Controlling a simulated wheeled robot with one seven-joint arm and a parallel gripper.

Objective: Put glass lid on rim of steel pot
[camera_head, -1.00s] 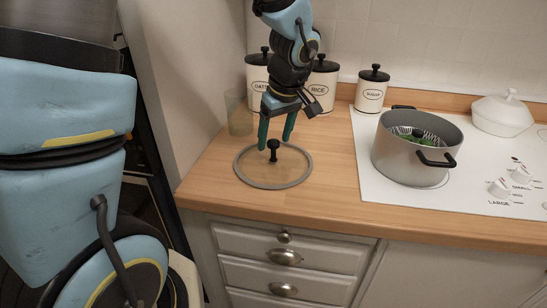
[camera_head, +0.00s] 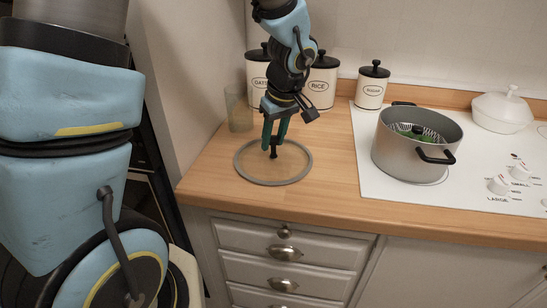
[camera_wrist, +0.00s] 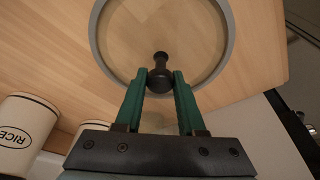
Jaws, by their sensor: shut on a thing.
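The glass lid (camera_head: 240,176) lies flat on the wooden counter, a clear disc with a grey rim and a black knob (camera_head: 273,153) in its middle. It also shows in the wrist view (camera_wrist: 228,60), with its knob (camera_wrist: 160,70) between the green fingertips. My gripper (camera_head: 274,142) points down over the lid and is shut on the knob; it shows in the wrist view too (camera_wrist: 161,82). The steel pot (camera_head: 405,155) stands upright on the white cooktop to the right. Its top is uncovered, with a steamer-like insert and something green inside.
Canisters marked RICE (camera_head: 320,82) and SUGAR (camera_head: 372,88) and another (camera_head: 257,68) stand along the wall. A clear glass (camera_head: 238,110) is at the left. A white lidded dish (camera_head: 502,114) sits behind the cooktop knobs (camera_head: 498,184). Counter between lid and cooktop is clear.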

